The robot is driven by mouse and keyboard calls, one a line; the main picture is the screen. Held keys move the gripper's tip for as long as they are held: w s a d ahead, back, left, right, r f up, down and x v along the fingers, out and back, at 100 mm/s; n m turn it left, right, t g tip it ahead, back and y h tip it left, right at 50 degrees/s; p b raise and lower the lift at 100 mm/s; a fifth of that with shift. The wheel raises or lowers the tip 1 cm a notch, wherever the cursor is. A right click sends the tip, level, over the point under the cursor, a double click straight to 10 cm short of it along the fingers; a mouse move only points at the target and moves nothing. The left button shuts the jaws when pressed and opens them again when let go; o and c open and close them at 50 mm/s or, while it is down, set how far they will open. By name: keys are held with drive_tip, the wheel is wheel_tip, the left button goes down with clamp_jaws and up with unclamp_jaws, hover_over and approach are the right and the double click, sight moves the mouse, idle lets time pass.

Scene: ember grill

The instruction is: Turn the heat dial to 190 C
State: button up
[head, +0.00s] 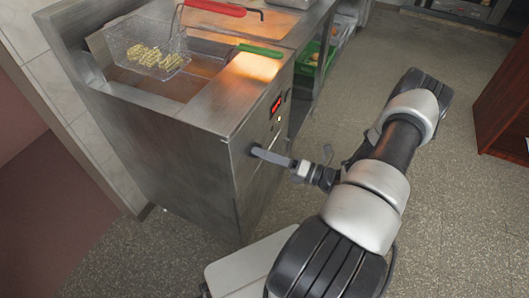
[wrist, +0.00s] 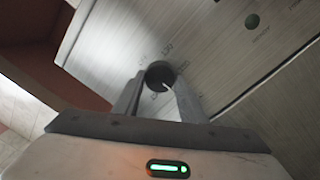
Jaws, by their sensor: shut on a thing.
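The heat dial (wrist: 160,73) is a dark round knob with a pale pointer line, on the steel front panel of the fryer (head: 190,150). In the wrist view it sits between the two fingers of my gripper (wrist: 158,92), which is shut on it. Faint printed numbers ring the dial; I cannot read the setting for sure. In the head view my gripper (head: 272,156) reaches the panel from the right and hides most of the dial.
A wire basket with fries (head: 150,56) hangs over the fryer vat at the top left. A brown cabinet (head: 505,105) stands at right; the floor between is clear.

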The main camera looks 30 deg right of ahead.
drive_tip(key=m+p, duration=0.1)
drive_tip(key=m, duration=0.5)
drive_tip(key=m+h+p, duration=0.1)
drive_tip(key=m, duration=0.5)
drive_tip(key=shift+s+a+r+t, duration=0.1)
drive_tip(key=shift+s+a+t, duration=0.1)
drive_tip(key=shift+t, duration=0.2)
drive_tip(key=shift+m, duration=0.3)
drive_tip(key=o, duration=1.1)
drive_tip(key=shift+c, duration=0.2)
drive_tip(key=shift+d, duration=0.15)
drive_tip(key=r+v, duration=0.1)
drive_tip(key=v, duration=1.6)
drive_tip(key=shift+s+f, duration=0.15)
drive_tip(key=shift+f, duration=0.35)
